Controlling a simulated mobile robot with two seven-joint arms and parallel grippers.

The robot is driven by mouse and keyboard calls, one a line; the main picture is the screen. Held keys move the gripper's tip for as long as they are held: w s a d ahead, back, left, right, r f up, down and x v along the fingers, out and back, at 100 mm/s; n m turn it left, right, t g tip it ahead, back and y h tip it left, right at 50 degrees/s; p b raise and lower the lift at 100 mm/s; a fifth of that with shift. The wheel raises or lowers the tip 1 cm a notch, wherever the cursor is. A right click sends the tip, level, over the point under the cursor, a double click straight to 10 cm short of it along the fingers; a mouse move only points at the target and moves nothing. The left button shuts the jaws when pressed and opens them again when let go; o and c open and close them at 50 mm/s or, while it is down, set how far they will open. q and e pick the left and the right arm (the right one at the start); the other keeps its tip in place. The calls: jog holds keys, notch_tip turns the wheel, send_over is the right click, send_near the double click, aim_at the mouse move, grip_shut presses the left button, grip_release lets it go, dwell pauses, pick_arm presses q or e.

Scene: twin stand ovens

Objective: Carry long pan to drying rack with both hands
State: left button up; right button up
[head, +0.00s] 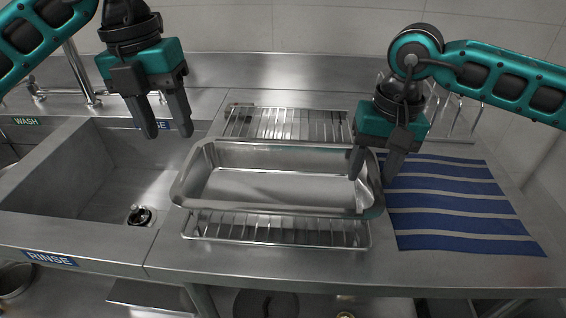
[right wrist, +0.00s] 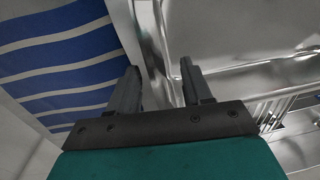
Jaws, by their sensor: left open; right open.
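The long pan (head: 280,186) is a shallow metal tray lying across the wire drying rack (head: 275,240), whose bars show in front of and behind it. My left gripper (head: 166,132) is open and empty, raised above the sink's right side, apart from the pan's left end. My right gripper (head: 371,178) is open at the pan's right end. In the right wrist view, the pan's rim (right wrist: 150,45) runs up between the open fingers of the right gripper (right wrist: 160,85). I cannot tell whether the fingers touch it.
A sink basin (head: 95,185) labelled RINSE lies to the left, with a faucet behind it. A blue striped towel (head: 455,205) lies flat on the counter to the right. A wire rack with upright prongs (head: 455,120) stands behind the towel. Bare counter shows along the front.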

notch_tip(320, 180, up, 11)
jog(key=d, duration=0.1)
jog(key=shift+f, duration=0.2)
dwell(0.4)
